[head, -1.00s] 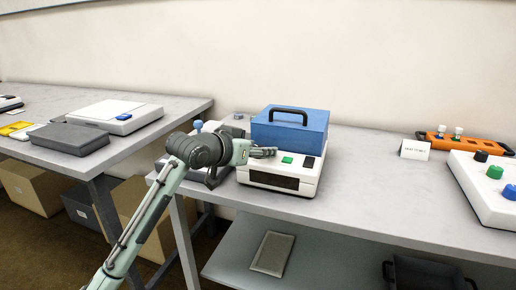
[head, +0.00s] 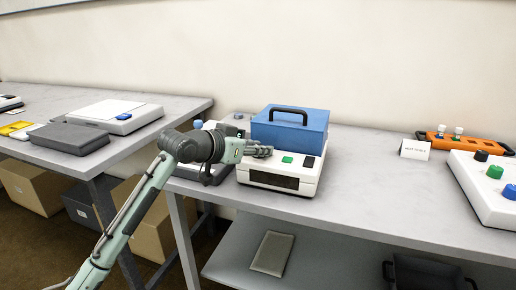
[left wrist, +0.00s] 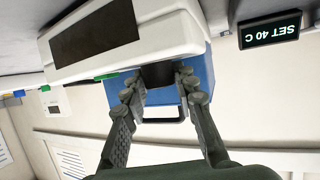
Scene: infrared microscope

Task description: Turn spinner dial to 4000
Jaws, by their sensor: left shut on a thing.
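The spinner is a white box (head: 276,181) with a dark display panel (head: 271,180), a green button (head: 287,160) and a black button (head: 309,162), with a blue lid (head: 291,133) behind them. My left gripper (head: 268,152) is over the left part of its control ledge. In the left wrist view, which is upside down, my left gripper (left wrist: 160,80) has its fingers on either side of a dark block (left wrist: 158,74), apparently the dial, and is shut on it. The dial's marks and the display reading cannot be read. My right gripper is out of view.
A dark device stands just left of the spinner; a display reading SET 40 C (left wrist: 269,30) shows in the left wrist view. An orange rack (head: 458,142), a white card (head: 415,150) and a white box with coloured knobs (head: 485,190) are at right. The bench between is clear.

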